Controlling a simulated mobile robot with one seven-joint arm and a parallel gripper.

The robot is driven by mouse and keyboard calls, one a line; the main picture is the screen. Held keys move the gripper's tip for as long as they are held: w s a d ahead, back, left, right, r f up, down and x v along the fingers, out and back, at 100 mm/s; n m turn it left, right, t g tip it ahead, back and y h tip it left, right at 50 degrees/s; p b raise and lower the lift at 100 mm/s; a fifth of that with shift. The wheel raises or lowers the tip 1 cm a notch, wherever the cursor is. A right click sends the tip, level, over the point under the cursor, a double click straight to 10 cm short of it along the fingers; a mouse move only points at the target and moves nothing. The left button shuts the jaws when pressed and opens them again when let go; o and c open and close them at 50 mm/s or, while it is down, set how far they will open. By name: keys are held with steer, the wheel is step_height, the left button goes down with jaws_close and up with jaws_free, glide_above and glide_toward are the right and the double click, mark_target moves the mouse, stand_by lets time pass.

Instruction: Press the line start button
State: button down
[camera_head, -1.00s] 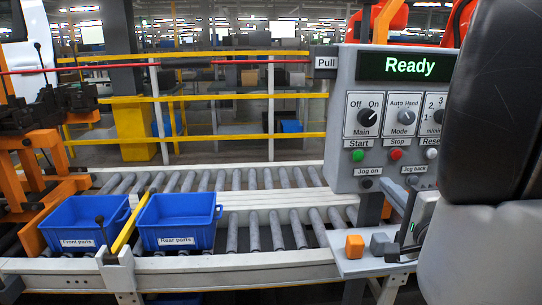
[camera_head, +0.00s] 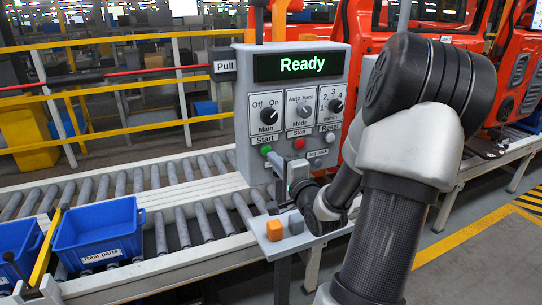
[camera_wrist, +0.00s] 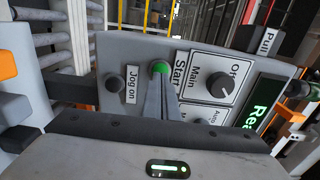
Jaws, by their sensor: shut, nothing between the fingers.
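The grey control panel (camera_head: 243,130) stands right of centre in the head view, its display reading "Ready". The green start button (camera_head: 266,150) is at its lower left, under the Start label. In the wrist view the green start button (camera_wrist: 160,67) sits just beyond the tips of my gripper (camera_wrist: 159,84). My gripper is shut and empty, and its fingers point at the button. I cannot tell whether the tips touch it. In the head view my gripper (camera_head: 276,160) is small and close to the panel's lower left, partly hidden by the wrist.
The red stop button (camera_head: 299,144) is right of the green one. The Jog on button (camera_wrist: 114,83) is near my fingers in the wrist view. A blue bin (camera_head: 97,233) sits on the roller conveyor (camera_head: 180,195).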

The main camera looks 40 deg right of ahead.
mark_target(266, 150)
steer(key=shift+x, duration=1.2)
